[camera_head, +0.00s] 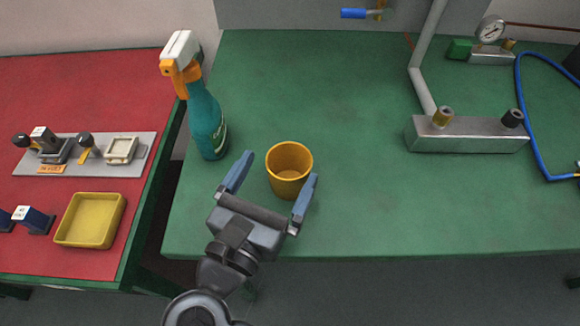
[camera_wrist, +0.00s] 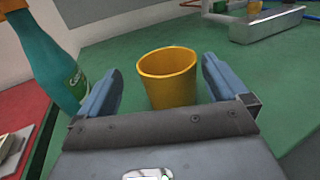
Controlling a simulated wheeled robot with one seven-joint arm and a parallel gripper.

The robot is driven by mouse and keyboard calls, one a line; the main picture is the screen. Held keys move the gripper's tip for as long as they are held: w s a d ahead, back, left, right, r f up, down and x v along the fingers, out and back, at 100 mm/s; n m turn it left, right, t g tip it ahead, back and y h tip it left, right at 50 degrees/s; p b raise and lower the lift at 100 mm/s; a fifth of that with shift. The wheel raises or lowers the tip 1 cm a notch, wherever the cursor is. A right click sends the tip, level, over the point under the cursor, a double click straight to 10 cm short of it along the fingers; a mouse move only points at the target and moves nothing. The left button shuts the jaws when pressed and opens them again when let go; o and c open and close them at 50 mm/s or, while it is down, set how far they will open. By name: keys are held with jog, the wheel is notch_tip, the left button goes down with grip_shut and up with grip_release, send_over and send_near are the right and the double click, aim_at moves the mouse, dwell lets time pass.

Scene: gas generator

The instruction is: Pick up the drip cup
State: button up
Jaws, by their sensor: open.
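The drip cup (camera_head: 289,172) is a yellow-orange open cup standing upright on the green table, near its front left. It also shows in the wrist view (camera_wrist: 169,80), just ahead of and between my fingers. My gripper (camera_head: 277,179) is open, with one blue finger on each side of the near part of the cup. In the wrist view a gap shows between the left finger and the cup. The right finger (camera_wrist: 222,76) looks close to the cup's side; I cannot tell whether they touch.
A teal spray bottle (camera_head: 206,118) with a white and orange head stands left of the cup. A metal manifold block (camera_head: 464,136) with a pipe and blue hose (camera_head: 530,130) is at the right. A yellow tray (camera_head: 90,221) lies on the red table. The table's middle is clear.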

aim_at(297, 147)
jog(key=x, duration=0.2)
jog(key=p+x, duration=0.1)
jog(key=x, duration=0.1)
jog(key=shift+d+r, duration=0.15)
jog(key=shift+d, duration=0.35)
jog(key=shift+w+d, duration=0.2)
jog(key=shift+w, duration=0.35)
jog(key=shift+c, duration=0.4)
jog(key=c, duration=1)
